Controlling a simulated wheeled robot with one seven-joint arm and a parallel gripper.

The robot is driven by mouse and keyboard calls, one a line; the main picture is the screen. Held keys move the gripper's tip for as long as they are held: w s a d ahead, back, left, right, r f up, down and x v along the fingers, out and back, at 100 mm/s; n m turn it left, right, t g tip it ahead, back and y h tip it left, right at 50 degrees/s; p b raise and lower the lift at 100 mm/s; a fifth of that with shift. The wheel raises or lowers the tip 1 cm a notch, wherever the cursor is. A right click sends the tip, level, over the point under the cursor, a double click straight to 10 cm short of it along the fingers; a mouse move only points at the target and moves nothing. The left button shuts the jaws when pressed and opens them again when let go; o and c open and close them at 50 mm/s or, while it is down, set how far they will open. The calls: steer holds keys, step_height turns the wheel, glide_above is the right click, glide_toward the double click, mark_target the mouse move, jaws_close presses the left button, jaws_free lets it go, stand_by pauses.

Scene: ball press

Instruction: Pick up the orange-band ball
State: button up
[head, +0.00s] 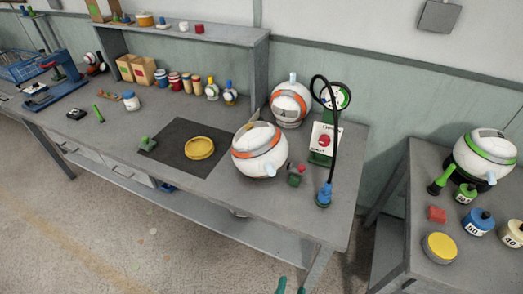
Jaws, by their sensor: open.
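Two white balls with orange bands are on the grey workbench (110,135). The nearer orange-band ball (262,163) is at the right part of the bench, by the dark mat, with a small pale-blue nozzle low at its front. The other orange-band ball (284,112) sits behind it against the wall side, with a nozzle on top. I cannot tell from the task which one is meant. My gripper (291,288) shows only as two teal fingertips at the bottom edge. They are apart, with nothing seen between them, well in front of both balls.
A green gauge stand (323,144) with a black hose stands right of the balls. A green block (294,180) lies near the front ball. A yellow dish (199,148) is on the mat. The right-hand table holds a green-band ball (484,160) and several weights.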

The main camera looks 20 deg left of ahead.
steer(key=w+a+r+m+y, duration=0.1)
steer(key=w+a+r+m, duration=0.15)
steer(key=w, duration=0.45)
steer(key=w+a+r+m+y, duration=0.1)
steer(key=w+a+r+m, duration=0.1)
steer(key=w+a, duration=0.35)
steer(key=m+g+y, duration=0.1)
steer(key=m+y, duration=0.1)
steer(key=m, duration=0.1)
glide_toward(270, 174)
steer(key=w, duration=0.1)
steer(key=x, duration=1)
steer(key=shift+w+a+f, duration=0.1)
steer(key=shift+a+f, duration=0.15)
steer(key=shift+f, duration=0.05)
steer(key=shift+r, duration=0.1)
jaws_close()
